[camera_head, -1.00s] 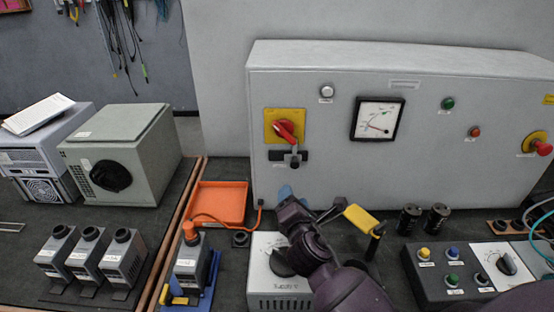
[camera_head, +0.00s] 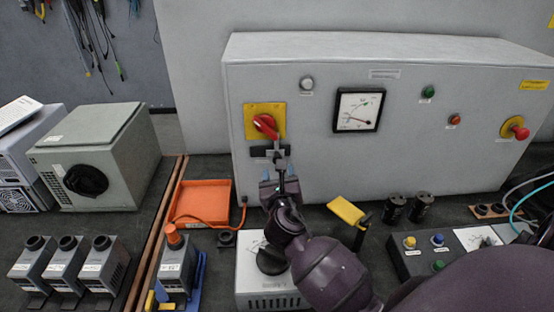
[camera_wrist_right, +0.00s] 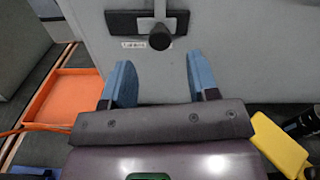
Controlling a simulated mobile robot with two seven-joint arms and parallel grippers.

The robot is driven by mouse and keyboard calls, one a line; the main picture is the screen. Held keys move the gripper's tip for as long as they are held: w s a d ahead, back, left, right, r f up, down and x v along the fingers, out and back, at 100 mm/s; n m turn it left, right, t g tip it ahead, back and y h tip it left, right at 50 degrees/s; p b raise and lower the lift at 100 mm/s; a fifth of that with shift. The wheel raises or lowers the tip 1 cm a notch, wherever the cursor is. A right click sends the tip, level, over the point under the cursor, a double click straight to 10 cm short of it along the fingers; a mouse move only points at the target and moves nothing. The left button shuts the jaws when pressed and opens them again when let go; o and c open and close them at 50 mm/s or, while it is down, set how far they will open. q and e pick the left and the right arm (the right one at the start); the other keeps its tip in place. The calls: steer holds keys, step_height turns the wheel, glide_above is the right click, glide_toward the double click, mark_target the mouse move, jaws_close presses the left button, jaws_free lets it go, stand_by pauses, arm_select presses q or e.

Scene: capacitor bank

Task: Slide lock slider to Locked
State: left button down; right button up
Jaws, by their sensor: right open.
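The lock slider is a dark plate (camera_head: 262,151) on the grey cabinet front, under the red rotary switch (camera_head: 265,124) on its yellow square. In the right wrist view, the plate (camera_wrist_right: 122,22) carries a round black knob (camera_wrist_right: 160,39), a little right of the plate's middle. A small label sits below the plate, too blurred to read. My right gripper (camera_head: 279,172) is just below the slider, pointing at the cabinet. Its blue fingers (camera_wrist_right: 160,78) are open and empty, with the knob above the gap and apart from both. My left gripper is not in view.
An orange tray (camera_head: 205,185) lies left of my right gripper. A white supply box (camera_head: 268,297) is under my right forearm. The cabinet front beside the slider is clear.

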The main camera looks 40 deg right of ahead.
mark_target(276, 156)
steer(key=x, duration=0.7)
steer(key=shift+b, duration=0.3)
steer(key=shift+a, duration=0.1)
jaws_close()
